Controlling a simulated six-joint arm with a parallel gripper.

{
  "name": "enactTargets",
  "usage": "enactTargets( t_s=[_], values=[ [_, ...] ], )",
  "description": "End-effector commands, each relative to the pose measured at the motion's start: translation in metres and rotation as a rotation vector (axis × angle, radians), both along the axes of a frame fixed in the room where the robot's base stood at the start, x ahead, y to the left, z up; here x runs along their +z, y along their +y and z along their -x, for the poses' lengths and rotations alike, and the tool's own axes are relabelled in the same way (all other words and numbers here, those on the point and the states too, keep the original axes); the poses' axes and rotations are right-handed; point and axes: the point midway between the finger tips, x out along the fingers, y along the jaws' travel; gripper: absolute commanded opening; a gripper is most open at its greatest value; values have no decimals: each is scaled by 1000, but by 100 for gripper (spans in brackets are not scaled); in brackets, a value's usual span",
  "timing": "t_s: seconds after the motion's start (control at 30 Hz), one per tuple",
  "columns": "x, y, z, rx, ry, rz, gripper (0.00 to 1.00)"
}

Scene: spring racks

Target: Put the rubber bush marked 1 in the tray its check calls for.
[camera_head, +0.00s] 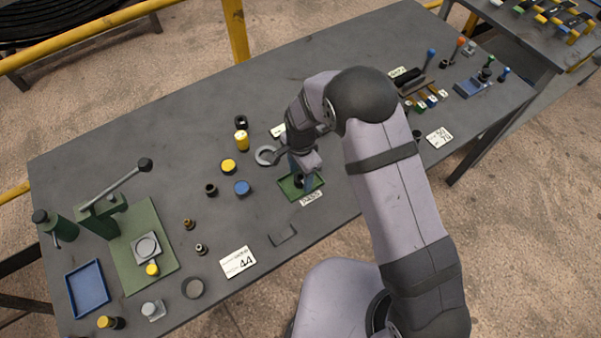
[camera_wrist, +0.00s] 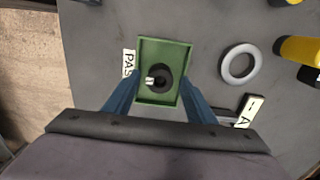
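A black ring-shaped rubber bush (camera_wrist: 159,77) lies in a small green tray (camera_wrist: 146,97); a small white mark shows on it, too small to read. A label (camera_wrist: 129,63) reading "PAS…" stands by the tray's side. The tray (camera_head: 285,187) also shows in the head view, partly behind my gripper (camera_head: 302,184), with its label (camera_head: 312,198) at the near edge. In the wrist view my gripper's blue fingers (camera_wrist: 162,88) are wide apart, one on each side of the bush, with clear gaps to it. My gripper is open and empty, over the tray.
A grey ring (camera_head: 266,155) and yellow cylinder (camera_head: 241,141) stand left of the tray. A blue-topped part (camera_head: 242,188), black bush (camera_head: 211,190) and "44" card (camera_head: 238,262) lie further left. A green press (camera_head: 103,215) and blue tray (camera_head: 70,292) are at far left.

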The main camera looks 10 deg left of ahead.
Motion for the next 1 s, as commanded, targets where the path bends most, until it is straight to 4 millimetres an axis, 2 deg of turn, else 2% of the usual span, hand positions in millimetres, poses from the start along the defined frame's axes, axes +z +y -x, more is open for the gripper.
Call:
enactTargets(
  t_s=[0.27,0.47,0.67,1.0],
  values=[
    [1,0,0,0,0,0,50],
    [10,1,-1,0,-2,-2,50],
    [34,1,-1,0,-5,-4,50],
    [91,1,-1,0,-4,-2,50]
  ],
)
